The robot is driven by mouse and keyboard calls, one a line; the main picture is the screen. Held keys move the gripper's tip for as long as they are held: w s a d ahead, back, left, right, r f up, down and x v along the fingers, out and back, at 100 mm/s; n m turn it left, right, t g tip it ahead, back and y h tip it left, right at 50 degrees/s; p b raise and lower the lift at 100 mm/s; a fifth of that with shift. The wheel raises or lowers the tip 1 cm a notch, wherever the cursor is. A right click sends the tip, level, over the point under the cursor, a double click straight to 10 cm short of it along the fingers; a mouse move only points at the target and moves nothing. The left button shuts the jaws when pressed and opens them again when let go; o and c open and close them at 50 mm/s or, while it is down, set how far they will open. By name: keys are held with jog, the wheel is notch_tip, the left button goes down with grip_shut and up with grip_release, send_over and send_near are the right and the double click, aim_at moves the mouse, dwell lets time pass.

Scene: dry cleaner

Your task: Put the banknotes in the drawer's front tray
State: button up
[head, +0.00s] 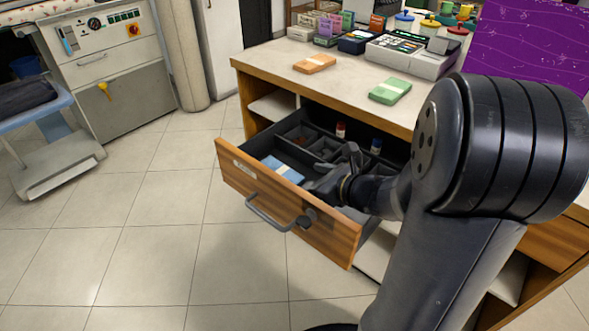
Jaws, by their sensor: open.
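The wooden drawer (240,178) stands open below the counter, with a grey bar handle on its front. A blue banknote bundle (284,169) lies in its front tray, at the left end. An orange bundle (315,63) and a green bundle (390,90) lie flat on the counter top, apart from each other. My gripper (328,170) is low over the front part of the drawer, right of the blue bundle. Its jaws are open, and I see nothing between them. My arm hides the right part of the drawer.
Behind the front tray, small compartments (313,143) hold a few items, including a red-capped and a blue-capped spool or bottle. Boxes and a card terminal stand at the back of the counter (345,85). The tiled floor (150,230) at left is clear.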

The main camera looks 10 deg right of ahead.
jog(key=shift+p+v, duration=0.3)
jog(key=shift+v, duration=1.15)
jog(key=shift+c, duration=0.4)
